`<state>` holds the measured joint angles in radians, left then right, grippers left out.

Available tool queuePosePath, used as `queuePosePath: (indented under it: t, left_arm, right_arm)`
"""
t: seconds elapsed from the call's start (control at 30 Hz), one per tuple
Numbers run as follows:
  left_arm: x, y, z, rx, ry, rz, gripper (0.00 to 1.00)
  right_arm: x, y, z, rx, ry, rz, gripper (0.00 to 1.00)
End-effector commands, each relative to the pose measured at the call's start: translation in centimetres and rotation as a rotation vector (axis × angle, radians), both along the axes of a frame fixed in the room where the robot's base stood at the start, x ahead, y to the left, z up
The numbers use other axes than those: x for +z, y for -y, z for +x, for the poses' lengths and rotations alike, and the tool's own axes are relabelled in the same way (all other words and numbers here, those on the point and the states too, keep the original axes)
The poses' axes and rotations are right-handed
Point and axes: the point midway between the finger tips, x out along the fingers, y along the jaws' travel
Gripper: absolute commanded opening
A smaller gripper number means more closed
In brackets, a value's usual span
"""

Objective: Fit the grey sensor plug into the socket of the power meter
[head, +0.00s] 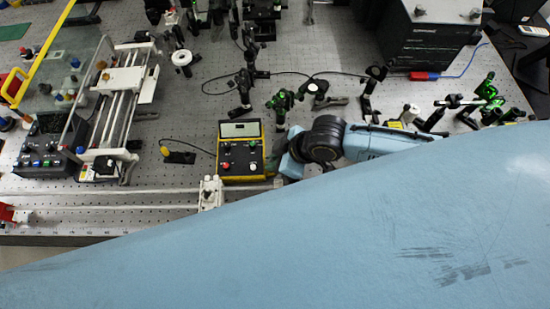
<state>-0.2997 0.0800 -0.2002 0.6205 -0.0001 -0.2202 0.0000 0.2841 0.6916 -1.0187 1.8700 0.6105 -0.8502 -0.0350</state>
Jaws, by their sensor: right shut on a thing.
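The power meter (242,172) is a yellow-edged box with a dark face, a pale display and red, green and white knobs or sockets. It sits near the front of the bench, left of centre. My right gripper (277,168) is just right of the meter, close against its right side. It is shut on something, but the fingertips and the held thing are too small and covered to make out. I cannot clearly identify the grey sensor plug or tell whether it touches the socket. My left gripper is not in view.
A black sensor block (180,157) with a yellow tip stands left of the meter, with a dark cable between them. A white rail mount (210,192) stands in front. Optics posts crowd behind the meter. My large blue arm surface covers the lower right foreground.

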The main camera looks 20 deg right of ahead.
Motion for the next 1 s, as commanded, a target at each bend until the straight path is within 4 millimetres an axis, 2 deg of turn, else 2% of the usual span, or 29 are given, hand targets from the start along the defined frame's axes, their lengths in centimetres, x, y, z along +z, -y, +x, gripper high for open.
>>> queuePosePath:
  t: [0.03, 0.27, 0.3, 0.5, 0.87, 1.0]
  left_arm:
    - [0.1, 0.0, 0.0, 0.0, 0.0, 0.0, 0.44]
    - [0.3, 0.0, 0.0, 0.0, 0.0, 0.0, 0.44]
    - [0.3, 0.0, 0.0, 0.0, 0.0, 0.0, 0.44]
    - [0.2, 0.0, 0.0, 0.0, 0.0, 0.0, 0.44]
    - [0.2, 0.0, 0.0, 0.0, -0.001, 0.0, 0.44]
    - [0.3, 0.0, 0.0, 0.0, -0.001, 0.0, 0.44]
  right_arm:
    - [-0.5, 0.2, -0.4, 0.0, -0.013, -0.009, 0.0]
    - [-0.7, 0.2, -0.5, 0.001, -0.015, -0.011, 0.0]
    - [-0.7, 0.2, -0.5, 0.001, -0.015, -0.011, 0.16]
    - [-0.8, 0.2, -0.6, 0.002, -0.017, -0.011, 0.4]
    - [-0.7, 0.3, -0.7, 0.002, -0.02, -0.011, 0.4]
    - [0.4, 0.8, -1.0, 0.002, -0.017, -0.011, 0.4]
